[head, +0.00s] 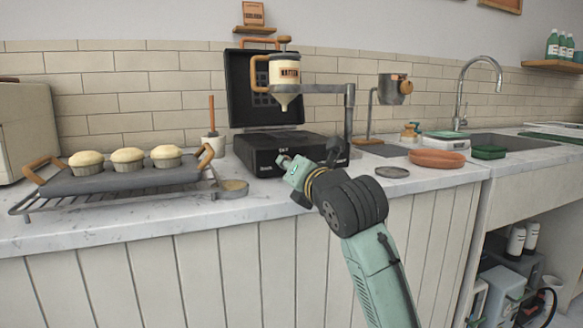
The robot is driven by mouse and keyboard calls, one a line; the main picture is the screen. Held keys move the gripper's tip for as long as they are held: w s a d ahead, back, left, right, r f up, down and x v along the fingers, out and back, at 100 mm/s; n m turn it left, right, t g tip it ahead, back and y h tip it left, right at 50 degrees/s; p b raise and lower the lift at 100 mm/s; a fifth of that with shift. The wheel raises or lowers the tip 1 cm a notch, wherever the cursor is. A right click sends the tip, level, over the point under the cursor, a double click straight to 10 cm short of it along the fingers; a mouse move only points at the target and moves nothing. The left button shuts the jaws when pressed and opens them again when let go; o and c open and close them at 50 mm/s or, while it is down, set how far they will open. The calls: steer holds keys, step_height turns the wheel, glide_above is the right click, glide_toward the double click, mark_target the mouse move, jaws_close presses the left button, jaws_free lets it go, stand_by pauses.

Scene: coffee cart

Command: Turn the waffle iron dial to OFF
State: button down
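The black waffle iron (258,146) stands on the marble counter with its lid (240,92) raised open behind the base. Small pale lettering shows on its front face, but it is too small to read clearly. I cannot make out the dial; my wrist covers the right part of the front.
A batter dispenser (287,76) hangs over the iron from a grey stand (349,113). A griddle tray (105,181) with three muffins stands left, beside a spoon rest (232,190). A dark round lid (392,172) and terracotta dish (437,159) lie right.

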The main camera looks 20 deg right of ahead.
steer(key=shift+f, duration=0.1)
steer(key=c, duration=1.3)
jaws_free()
steer(key=shift+c, duration=0.2)
steer(key=shift+s, duration=0.1)
steer(key=s, duration=1.1)
steer(key=shift+s+r, duration=0.2)
steer(key=shift+s, duration=0.2)
